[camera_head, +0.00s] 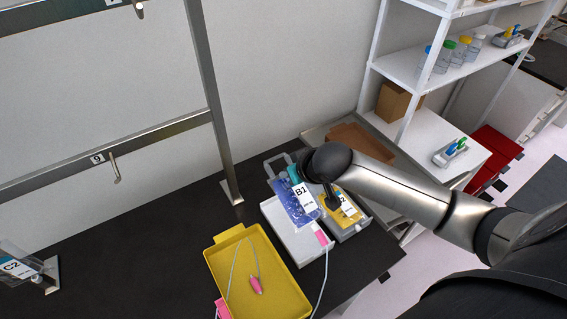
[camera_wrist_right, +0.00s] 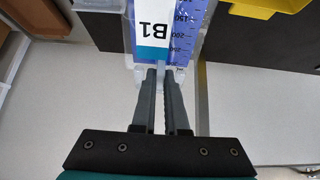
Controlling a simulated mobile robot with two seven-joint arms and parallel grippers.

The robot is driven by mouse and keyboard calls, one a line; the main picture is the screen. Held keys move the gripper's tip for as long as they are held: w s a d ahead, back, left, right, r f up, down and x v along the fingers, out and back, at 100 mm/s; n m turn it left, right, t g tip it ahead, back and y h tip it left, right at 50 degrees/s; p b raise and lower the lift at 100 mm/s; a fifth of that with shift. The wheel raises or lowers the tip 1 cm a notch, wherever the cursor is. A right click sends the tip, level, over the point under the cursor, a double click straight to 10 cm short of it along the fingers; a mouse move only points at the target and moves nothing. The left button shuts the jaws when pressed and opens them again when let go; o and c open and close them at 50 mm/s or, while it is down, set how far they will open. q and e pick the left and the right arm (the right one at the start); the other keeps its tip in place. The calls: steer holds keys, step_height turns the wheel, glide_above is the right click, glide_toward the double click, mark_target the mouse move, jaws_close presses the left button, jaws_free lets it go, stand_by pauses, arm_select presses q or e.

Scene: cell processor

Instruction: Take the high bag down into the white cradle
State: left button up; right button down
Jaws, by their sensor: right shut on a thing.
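The bag labelled B1 (camera_head: 285,206) has a blue-tinted body and a teal-and-white label. It also shows in the right wrist view (camera_wrist_right: 189,42), with its label upside down. My right gripper (camera_wrist_right: 163,75) is shut on the end of the bag beside the label. In the head view the right wrist hides most of the fingers. The white cradle (camera_head: 302,246) stands on the black table, and the bag overlaps its back part in the head view. I cannot tell whether they touch. A pink clamp (camera_head: 320,233) shows at the cradle's front. My left gripper is not in view.
A yellow tray (camera_head: 222,268) with a pink-tipped tube stands left of the cradle. A second cradle (camera_head: 350,233) with a yellow-labelled bag (camera_head: 340,206) stands close on the right. The rack's hook 9 (camera_head: 115,168) is empty. A bag labelled C2 (camera_head: 18,266) is at far left.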

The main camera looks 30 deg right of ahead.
mark_target(290, 192)
steer(key=shift+s+f, duration=0.15)
steer(key=shift+f, duration=0.6)
step_height(290, 192, down, 6)
steer(key=b, duration=0.6)
steer(key=shift+f+b, duration=0.1)
steer(key=shift+b, duration=0.3)
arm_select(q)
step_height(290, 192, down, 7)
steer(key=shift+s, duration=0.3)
arm_select(e)
steer(key=shift+f, duration=0.8)
steer(key=c, duration=0.9)
jaws_free()
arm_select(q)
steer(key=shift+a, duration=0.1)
arm_select(e)
steer(key=shift+o, duration=0.2)
steer(key=shift+r, duration=0.1)
